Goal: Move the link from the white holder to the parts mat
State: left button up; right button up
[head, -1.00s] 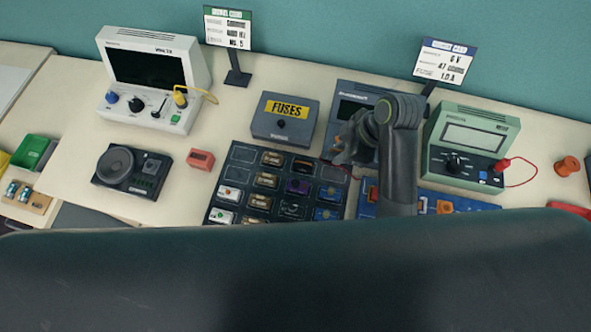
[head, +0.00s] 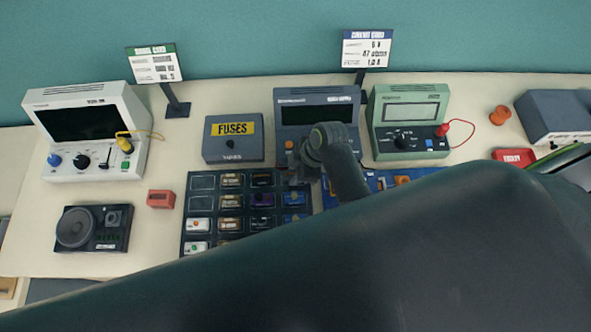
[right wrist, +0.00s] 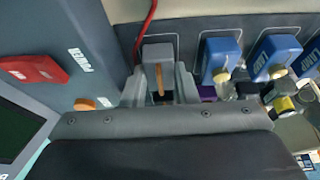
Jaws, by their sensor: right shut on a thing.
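My right gripper (head: 303,170) is at the top right corner of the dark parts mat (head: 202,182). In the right wrist view its two fingers (right wrist: 160,88) are shut on a small grey block with an orange strip, which I take for the link (right wrist: 158,54). The link lies over an outlined cell of the mat (right wrist: 192,28), left of blue lamp blocks (right wrist: 221,57). I cannot tell whether it touches the mat. I cannot make out the white holder. My left gripper is not in view.
A grey power unit (head: 318,110) stands just behind the gripper, with a fuse box (head: 233,148) to its left and a green meter (head: 410,120) to its right. A blue board (head: 376,180) lies right of the mat, partly hidden. A red lead (right wrist: 146,25) passes close by.

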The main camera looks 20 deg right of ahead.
jog(key=shift+f, duration=0.1)
jog(key=o, duration=0.7)
jog(key=b+v, duration=0.2)
jog(key=v, duration=1)
jog(key=shift+s, duration=0.15)
